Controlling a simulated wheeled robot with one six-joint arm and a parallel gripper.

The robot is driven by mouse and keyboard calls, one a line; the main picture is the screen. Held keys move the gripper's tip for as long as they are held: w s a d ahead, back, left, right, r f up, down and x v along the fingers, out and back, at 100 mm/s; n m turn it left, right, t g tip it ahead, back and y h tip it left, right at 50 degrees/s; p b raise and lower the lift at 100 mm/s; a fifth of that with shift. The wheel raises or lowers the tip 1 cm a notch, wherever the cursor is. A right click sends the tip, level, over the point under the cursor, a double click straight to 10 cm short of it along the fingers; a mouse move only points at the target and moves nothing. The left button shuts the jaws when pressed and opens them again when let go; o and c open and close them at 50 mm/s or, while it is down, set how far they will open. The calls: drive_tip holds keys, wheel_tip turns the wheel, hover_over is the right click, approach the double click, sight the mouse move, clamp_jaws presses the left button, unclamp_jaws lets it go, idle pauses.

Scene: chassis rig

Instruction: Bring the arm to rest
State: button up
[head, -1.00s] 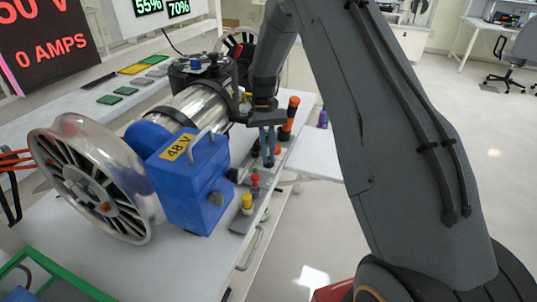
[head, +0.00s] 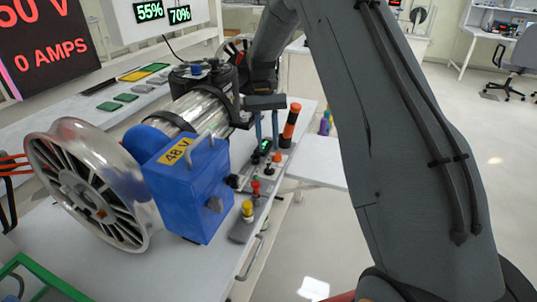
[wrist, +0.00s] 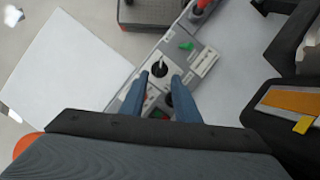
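My gripper (head: 267,142) is above the grey control panel (head: 241,229) beside the blue box, its two blue fingers pointing down. In the wrist view my gripper (wrist: 158,79) shows its fingers apart with nothing held between them. A black toggle switch (wrist: 159,68) on the panel shows in the gap between the fingertips, below them. My arm (head: 385,130) is bent and reaches from the lower right over to the panel.
The blue 48 V box (head: 190,195), silver motor (head: 203,107) and large spoked wheel (head: 90,185) stand left of the panel. The floor at right is open.

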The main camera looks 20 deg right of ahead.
drive_tip(key=shift+w+r, duration=0.15)
drive_tip(key=shift+r, duration=0.35)
